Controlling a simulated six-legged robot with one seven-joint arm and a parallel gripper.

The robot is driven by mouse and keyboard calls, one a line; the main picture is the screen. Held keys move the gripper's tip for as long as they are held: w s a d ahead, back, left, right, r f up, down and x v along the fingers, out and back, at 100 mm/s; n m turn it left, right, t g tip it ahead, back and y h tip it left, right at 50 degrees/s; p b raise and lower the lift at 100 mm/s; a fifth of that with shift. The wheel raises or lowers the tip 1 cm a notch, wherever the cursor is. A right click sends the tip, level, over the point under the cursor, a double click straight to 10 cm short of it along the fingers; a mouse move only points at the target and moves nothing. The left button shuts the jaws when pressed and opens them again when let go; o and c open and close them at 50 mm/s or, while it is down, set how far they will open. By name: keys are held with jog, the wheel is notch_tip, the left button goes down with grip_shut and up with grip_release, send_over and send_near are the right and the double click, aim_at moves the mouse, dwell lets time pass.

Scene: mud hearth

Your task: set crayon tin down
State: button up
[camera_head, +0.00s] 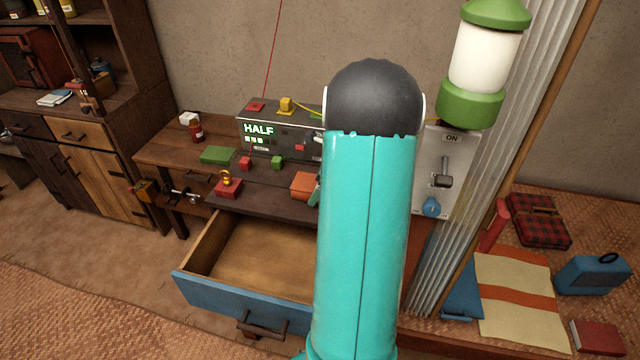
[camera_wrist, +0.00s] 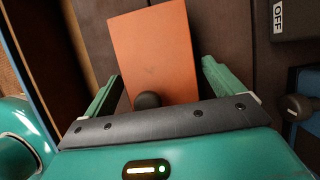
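An orange box (camera_head: 304,185), which I take to be the crayon tin, sits on the dark tabletop right above the open drawer. My teal arm hides its right part in the head view. In the wrist view the orange tin (camera_wrist: 155,45) lies in front of my gripper (camera_wrist: 162,68). The two teal fingers are apart, one by each long side of the tin. A narrow gap shows at the right finger; at the left I cannot tell whether it touches. A dark round knob shows between the fingers at the tin's near end.
The blue-fronted drawer (camera_head: 245,301) stands open and empty below the tabletop. A switch plate (camera_head: 450,150) and a green lantern (camera_head: 487,60) are right.

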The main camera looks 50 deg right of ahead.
jog(key=v, duration=1.2)
jog(key=w+a+r+n, duration=0.2)
jog(key=a+r+n, duration=0.15)
jog(key=a, duration=0.35)
jog(key=w+a+r+n+h, duration=0.1)
jog(key=a+r+n, duration=0.1)
jog(key=a+n, duration=0.45)
jog(key=w+a+r+n, duration=0.2)
jog(key=a+n, duration=0.1)
jog(key=a, duration=0.6)
jog(key=s+a+n, duration=0.3)
jog(key=a+n, duration=0.3)
jog(key=s+a+n+t, duration=0.1)
jog(key=s+a+n, duration=0.2)
jog(key=a+n, duration=0.3)
jog(key=s+a+n+h, duration=0.1)
jog(key=s+a+n, duration=0.2)
jog(key=a+n, duration=0.3)
jog(key=shift+s+a+r+t, duration=0.15)
jog(key=shift+s+a+t, duration=0.15)
jog(key=shift+a, duration=0.9)
jog(key=shift+c, duration=0.2)
